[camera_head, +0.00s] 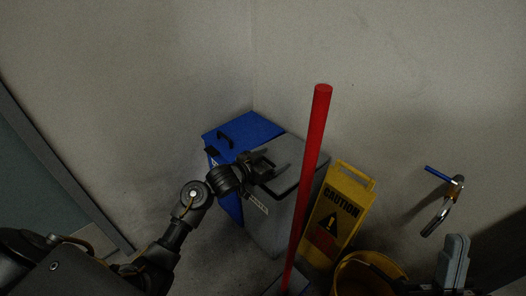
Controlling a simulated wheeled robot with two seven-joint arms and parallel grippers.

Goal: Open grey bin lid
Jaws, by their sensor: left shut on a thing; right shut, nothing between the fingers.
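The grey bin (268,223) stands in the corner beside a blue bin. Its grey lid (287,151) is on top, and a dark loop-like edge shows near its front. My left gripper (267,165) reaches in from the left and is shut on the grey lid at its left front part. The dark fingers hide the exact contact, and I cannot tell whether the lid is raised. My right gripper (454,258) is at the lower right, its grey fingers together and empty, away from the bin.
The blue bin (255,128) stands left of the grey one. A red pole (311,165) rises in front of the grey bin's right side. A yellow caution sign (338,215) and yellow bucket (365,275) stand to the right. A metal fixture with a blue rod (438,174) is by the wall.

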